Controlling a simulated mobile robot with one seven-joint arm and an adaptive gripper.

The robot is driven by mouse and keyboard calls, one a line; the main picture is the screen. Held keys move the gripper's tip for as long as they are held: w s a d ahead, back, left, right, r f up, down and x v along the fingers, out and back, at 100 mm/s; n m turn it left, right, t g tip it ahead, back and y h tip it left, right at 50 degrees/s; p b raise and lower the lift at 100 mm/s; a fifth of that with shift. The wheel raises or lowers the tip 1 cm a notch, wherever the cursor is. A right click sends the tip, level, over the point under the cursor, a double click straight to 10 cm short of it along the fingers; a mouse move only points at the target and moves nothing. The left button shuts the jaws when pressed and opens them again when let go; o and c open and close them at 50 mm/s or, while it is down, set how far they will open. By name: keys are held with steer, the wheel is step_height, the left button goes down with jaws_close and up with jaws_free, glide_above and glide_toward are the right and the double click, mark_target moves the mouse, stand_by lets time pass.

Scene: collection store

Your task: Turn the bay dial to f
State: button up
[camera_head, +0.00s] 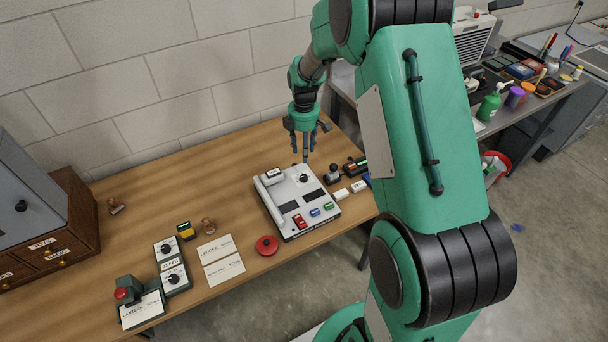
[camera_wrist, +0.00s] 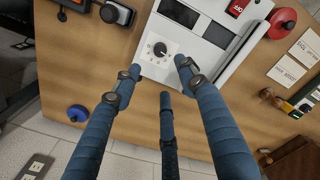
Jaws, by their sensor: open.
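A white console (camera_head: 276,207) stands on the wooden table. A dial with a dark knob (camera_head: 303,178) sits at its far right. Two more dials, an upper one (camera_head: 167,249) and a lower one (camera_head: 173,279), sit on a grey box at the front left. I cannot tell which dial is named bay. My gripper (camera_head: 304,148) is open and empty, fingers pointing down, above the table near the console's far end, apart from the dial.
The console carries red (camera_head: 299,221), blue and green switches and dark panels. A red round object (camera_head: 267,245) and cards (camera_head: 223,270) lie to its left. A small black joystick-like object (camera_head: 332,174) stands to its right. A wooden drawer cabinet (camera_head: 50,240) stands at far left.

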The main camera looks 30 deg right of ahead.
mark_target(304, 176)
step_height(304, 176, down, 13)
steer(key=b, duration=0.3)
steer(key=shift+f, duration=0.2)
stand_by(0.3)
jaws_close()
